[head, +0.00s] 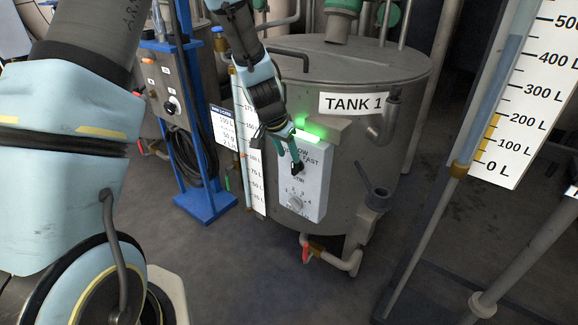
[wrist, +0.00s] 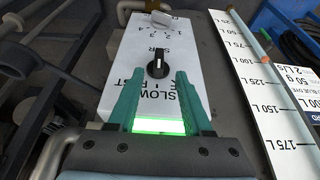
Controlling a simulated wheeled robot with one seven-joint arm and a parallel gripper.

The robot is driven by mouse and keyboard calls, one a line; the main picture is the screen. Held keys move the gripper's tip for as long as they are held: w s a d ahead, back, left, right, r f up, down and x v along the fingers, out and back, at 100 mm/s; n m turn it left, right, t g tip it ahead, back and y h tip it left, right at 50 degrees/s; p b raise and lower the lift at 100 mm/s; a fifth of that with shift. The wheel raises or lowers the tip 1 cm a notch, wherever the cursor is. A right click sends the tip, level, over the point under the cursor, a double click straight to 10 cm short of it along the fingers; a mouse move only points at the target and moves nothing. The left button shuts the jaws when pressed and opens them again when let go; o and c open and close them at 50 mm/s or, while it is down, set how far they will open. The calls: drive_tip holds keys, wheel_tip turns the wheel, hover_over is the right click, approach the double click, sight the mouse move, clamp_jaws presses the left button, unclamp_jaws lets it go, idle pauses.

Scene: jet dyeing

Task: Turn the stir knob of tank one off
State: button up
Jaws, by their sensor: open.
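The black stir knob (head: 297,169) sits on the white control box (head: 313,190) on the front of tank one (head: 350,80), under "SLOW" and "FAST" lettering. In the wrist view the knob (wrist: 158,66) shows between and just past the tips of my open gripper (wrist: 157,76). The two teal fingers are on either side, with gaps to the knob. In the head view my gripper (head: 293,158) reaches down to the knob from above and partly covers the lettering. The knob's exact setting is hard to read.
A second, pale dial (head: 296,203) with numbers is lower on the box. A level scale (head: 247,140) stands left of the tank; a red-handled valve (head: 306,250) and pipes are below. A blue stand (head: 190,110) is farther left.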

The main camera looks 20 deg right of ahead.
sight(293, 165)
drive_tip(key=x, duration=0.7)
drive_tip(key=shift+d, duration=0.1)
drive_tip(key=shift+c, duration=0.2)
clamp_jaws()
